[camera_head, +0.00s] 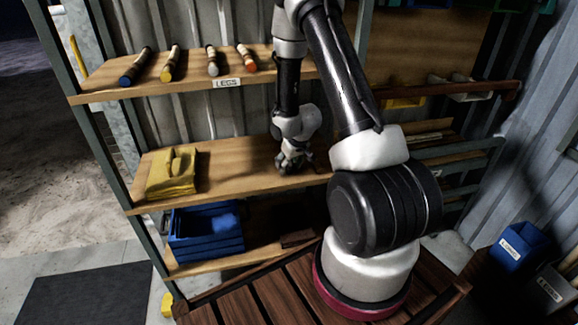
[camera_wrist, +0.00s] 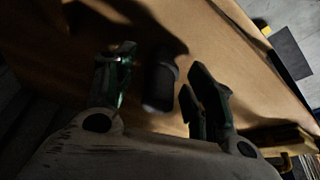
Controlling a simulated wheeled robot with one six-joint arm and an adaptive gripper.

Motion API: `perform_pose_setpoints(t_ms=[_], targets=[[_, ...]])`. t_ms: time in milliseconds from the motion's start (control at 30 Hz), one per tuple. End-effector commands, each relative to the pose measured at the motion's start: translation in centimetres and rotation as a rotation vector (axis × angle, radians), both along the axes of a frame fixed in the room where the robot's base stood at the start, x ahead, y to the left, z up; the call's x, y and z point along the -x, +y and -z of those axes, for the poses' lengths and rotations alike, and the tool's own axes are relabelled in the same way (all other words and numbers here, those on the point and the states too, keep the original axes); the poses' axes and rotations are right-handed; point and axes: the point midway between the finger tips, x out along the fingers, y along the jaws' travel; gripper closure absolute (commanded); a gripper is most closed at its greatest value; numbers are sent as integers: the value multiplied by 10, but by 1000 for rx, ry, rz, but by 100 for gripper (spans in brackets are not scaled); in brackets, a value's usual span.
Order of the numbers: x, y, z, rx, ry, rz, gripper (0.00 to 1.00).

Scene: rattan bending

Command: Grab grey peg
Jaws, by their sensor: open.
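A dark grey, rounded peg (camera_wrist: 161,84) lies between the two fingers of my gripper (camera_wrist: 160,58) in the wrist view. The fingers stand apart on either side of it, with gaps showing, so it is not clamped. In the head view my gripper (camera_head: 291,163) is low over the middle wooden shelf (camera_head: 235,182), pointing down; the peg there is mostly hidden by the gripper and shadow. On the upper shelf, above a "LEGS" label, lie pegs with blue (camera_head: 136,66), yellow (camera_head: 170,64), pale grey (camera_head: 212,61) and red (camera_head: 246,58) markings.
A yellow block-like item (camera_head: 171,175) sits at the left of the middle shelf. A blue crate (camera_head: 206,232) is on the lower shelf. Blue (camera_head: 520,246) and grey (camera_head: 551,291) bins stand at the right.

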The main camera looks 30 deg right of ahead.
Motion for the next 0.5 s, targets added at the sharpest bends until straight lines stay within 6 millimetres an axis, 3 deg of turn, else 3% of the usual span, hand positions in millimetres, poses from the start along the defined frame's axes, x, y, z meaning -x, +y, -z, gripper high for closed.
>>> perform_pose_setpoints(t_ms=[167, 400, 500], targets=[[0, 0, 0, 0, 0, 0, 46], [0, 0, 0, 0, 1, 0, 86], [0, 0, 0, 0, 1, 0, 87]])
